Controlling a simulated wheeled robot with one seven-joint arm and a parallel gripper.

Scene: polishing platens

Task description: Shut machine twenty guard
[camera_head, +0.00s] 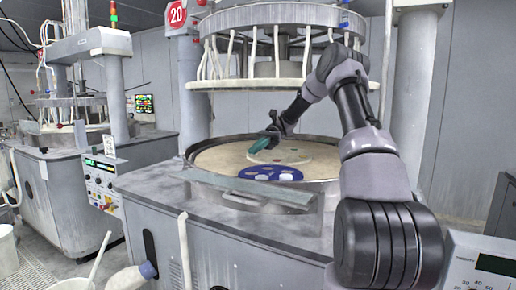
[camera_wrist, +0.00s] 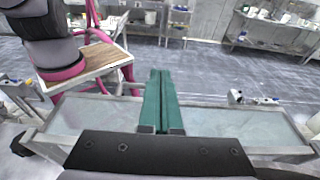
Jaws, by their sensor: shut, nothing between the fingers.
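Machine twenty bears a red sign reading 20 (camera_head: 177,15). Its guard (camera_head: 250,190), a long translucent panel, lies folded down nearly flat along the front rim of the round platen (camera_head: 215,158). In the wrist view, the guard (camera_wrist: 85,113) stretches across behind my fingers, clear with a pale metal frame. My gripper (camera_head: 260,146) has green fingers and is over the platen, behind the guard. In the wrist view, the gripper (camera_wrist: 162,75) is shut and empty, its fingers crossing in front of the panel. I cannot tell whether they touch it.
A blue carrier disc (camera_head: 271,174) lies on the platen near the guard. The upper ring (camera_head: 290,84) with hanging pale tubes is above my gripper. Another machine (camera_head: 60,165) stands at left. A control box (camera_head: 482,262) is at lower right.

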